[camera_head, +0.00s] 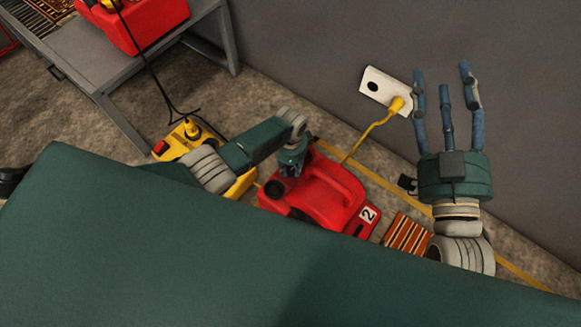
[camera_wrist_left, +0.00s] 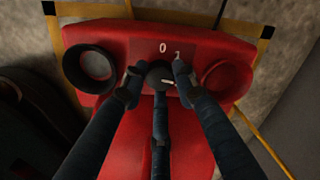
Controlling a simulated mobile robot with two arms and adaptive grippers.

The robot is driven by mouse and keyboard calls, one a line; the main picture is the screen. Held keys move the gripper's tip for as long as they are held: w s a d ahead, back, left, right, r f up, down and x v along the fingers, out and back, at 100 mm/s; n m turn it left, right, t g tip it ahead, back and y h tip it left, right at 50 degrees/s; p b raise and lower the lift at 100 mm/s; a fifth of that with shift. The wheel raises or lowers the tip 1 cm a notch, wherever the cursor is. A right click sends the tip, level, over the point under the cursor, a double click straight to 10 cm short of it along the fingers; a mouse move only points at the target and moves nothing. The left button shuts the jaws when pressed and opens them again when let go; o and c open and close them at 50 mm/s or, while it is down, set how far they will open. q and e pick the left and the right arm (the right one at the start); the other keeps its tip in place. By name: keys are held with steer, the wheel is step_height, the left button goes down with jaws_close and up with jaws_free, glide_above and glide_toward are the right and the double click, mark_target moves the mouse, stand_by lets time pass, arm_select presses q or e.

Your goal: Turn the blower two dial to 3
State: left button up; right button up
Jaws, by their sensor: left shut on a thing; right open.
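The red blower (camera_head: 330,190) with a "2" label (camera_head: 368,214) sits on the floor near the wall. My left gripper (camera_head: 291,163) is over its left end. In the left wrist view, the left gripper (camera_wrist_left: 157,76) is shut on the black dial (camera_wrist_left: 155,73), with fingers on both sides and one below. The dial's white mark (camera_wrist_left: 168,84) points right and slightly down. A "0" and a partly covered digit show above the dial; other markings are hidden by the fingers. My right gripper (camera_head: 446,98) is open and empty, with fingers pointing up beside the wall outlet.
A yellow plug (camera_head: 397,104) with a yellow cord sits in the white wall outlet (camera_head: 373,86). A yellow unit (camera_head: 185,143) stands left of the blower. A striped rug piece (camera_head: 406,236) lies right of it. A grey table (camera_head: 133,65) holds another red machine (camera_head: 130,22).

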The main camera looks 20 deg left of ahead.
mark_target(290, 170)
arm_select(q)
steer(key=m, duration=0.3)
steer(key=shift+m, duration=0.7)
arm_select(e)
steer(key=shift+s+r, duration=0.1)
steer(key=shift+r, duration=0.25)
arm_select(q)
steer(key=o, duration=0.9)
steer(key=shift+r, duration=0.6)
step_height(290, 170, up, 11)
steer(key=shift+f, duration=0.1)
